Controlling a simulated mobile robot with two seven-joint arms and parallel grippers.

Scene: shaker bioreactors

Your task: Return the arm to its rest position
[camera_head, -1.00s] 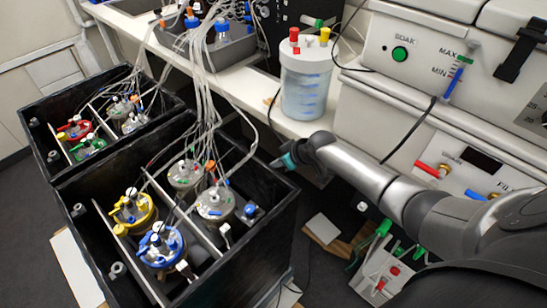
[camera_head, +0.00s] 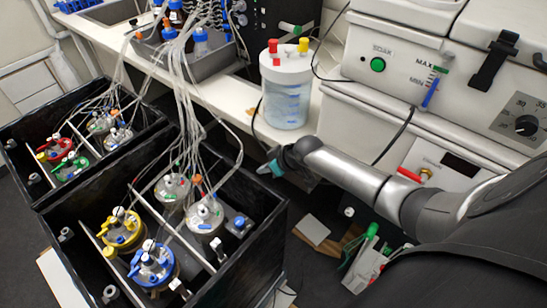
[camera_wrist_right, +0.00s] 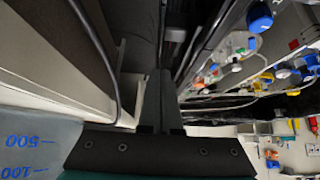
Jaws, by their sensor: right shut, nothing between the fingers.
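My right arm reaches in from the right in the head view. The translucent bottle with blue marks (camera_wrist_right: 35,150) shows at the lower left there. My left gripper is not in view.
Black boxes hold several vessels, including a yellow one (camera_head: 123,232) and a blue one (camera_head: 153,265), with tubes rising from them. A white bench (camera_head: 225,98) runs behind. A white machine (camera_head: 420,60) stands at the right. A green-and-white item (camera_head: 366,262) lies low.

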